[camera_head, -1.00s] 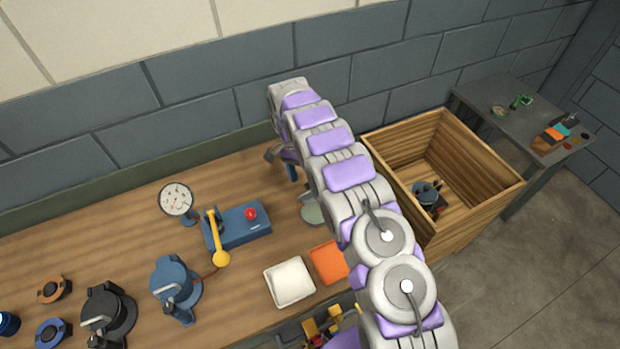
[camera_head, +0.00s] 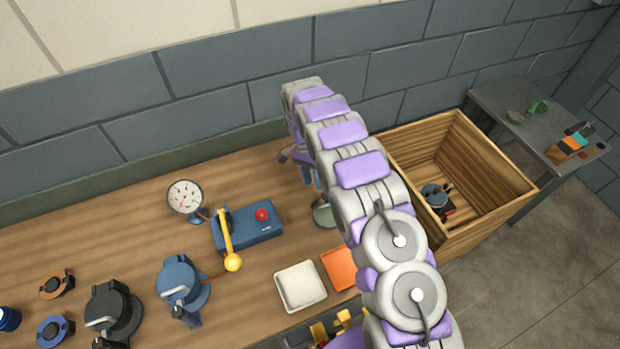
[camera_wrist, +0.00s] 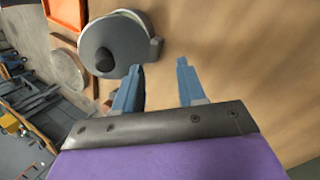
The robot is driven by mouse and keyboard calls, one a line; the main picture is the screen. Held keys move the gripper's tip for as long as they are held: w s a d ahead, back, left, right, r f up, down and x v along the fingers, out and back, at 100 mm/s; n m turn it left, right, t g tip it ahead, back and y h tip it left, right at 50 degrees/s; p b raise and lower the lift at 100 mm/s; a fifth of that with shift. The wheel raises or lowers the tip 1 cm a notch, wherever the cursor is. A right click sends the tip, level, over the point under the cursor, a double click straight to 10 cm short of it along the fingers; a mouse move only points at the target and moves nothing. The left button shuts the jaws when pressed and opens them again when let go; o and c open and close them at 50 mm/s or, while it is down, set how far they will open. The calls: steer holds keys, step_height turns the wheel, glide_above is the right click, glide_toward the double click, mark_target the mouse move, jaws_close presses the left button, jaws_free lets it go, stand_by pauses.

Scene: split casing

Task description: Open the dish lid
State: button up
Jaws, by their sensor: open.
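The dish (camera_head: 323,214) is a small, round, grey-green thing on the bench, partly hidden behind my arm in the head view. In the wrist view its grey round lid (camera_wrist: 122,38) shows at the upper left, with a dark knob (camera_wrist: 105,62) and a hinge-like bracket on the right side. A pale green rim shows along the lid's upper edge; I cannot tell how far the lid is raised. My gripper (camera_wrist: 159,67) is open and empty, its two blue fingers beside the dish. The left fingertip is close to the lid; contact is unclear.
An orange tray (camera_head: 340,268) and a white tray (camera_head: 300,287) lie in front of the dish. A blue box with a yellow lever (camera_head: 250,228) and a gauge (camera_head: 186,197) stand to its left. A wooden crate (camera_head: 510,208) stands to the right.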

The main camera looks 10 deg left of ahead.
steer(key=shift+o, duration=0.6)
steer(key=shift+d+r, duration=0.15)
steer(key=shift+d, duration=0.4)
steer(key=shift+d+r, duration=0.15)
steer(key=shift+d, duration=0.4)
steer(key=p+v, duration=0.9)
steer(key=v, duration=0.3)
steer(key=shift+w+d+p, duration=0.15)
steer(key=shift+d+p, duration=0.1)
steer(key=shift+p, duration=0.05)
steer(key=shift+a, duration=0.15)
